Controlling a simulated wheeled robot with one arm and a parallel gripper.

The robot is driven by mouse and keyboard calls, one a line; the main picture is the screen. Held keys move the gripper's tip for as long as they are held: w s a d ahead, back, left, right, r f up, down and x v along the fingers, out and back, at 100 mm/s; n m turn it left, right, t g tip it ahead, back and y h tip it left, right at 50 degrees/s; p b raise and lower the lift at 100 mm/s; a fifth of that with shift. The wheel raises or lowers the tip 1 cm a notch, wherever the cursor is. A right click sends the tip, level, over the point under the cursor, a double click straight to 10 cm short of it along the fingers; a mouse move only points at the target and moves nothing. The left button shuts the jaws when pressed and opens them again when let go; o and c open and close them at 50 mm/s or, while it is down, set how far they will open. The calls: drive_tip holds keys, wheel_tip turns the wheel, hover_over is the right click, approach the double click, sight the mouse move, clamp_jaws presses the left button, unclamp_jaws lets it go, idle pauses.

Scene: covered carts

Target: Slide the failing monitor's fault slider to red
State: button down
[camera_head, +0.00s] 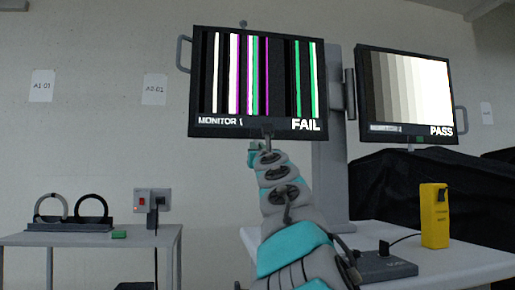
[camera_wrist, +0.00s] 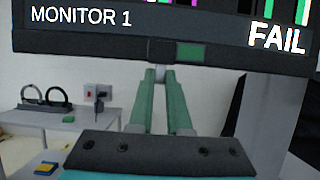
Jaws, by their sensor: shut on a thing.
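Monitor 1 (camera_head: 258,80) is the left screen, with coloured vertical stripes and the word FAIL. In the wrist view its lower bezel (camera_wrist: 95,42) spans the top. The fault slider (camera_wrist: 161,50) sits in that bezel as a dark block, with a green patch (camera_wrist: 190,52) uncovered to its right. No red shows on it. My gripper (camera_wrist: 160,76) reaches up from below, its green fingers shut on the slider's small tab just under the bezel. In the head view my gripper (camera_head: 267,143) is at the monitor's bottom edge, and my arm hides the area below.
A second monitor (camera_head: 405,97) at right reads PASS. A grey post (camera_head: 330,170) stands between the monitors. A white table (camera_head: 440,262) at right holds a yellow device (camera_head: 434,215). A side table (camera_head: 90,240) at left holds two dark rings. Open space lies left of my arm.

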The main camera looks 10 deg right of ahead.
drive_tip(key=shift+d, duration=0.15)
drive_tip(key=d, duration=0.3)
drive_tip(key=shift+d+r, duration=0.1)
drive_tip(key=shift+d, duration=0.15)
drive_tip(key=c, duration=0.8)
unclamp_jaws()
drive_tip(key=shift+d, duration=0.1)
drive_tip(key=shift+c, duration=0.2)
drive_tip(key=shift+b, duration=0.3)
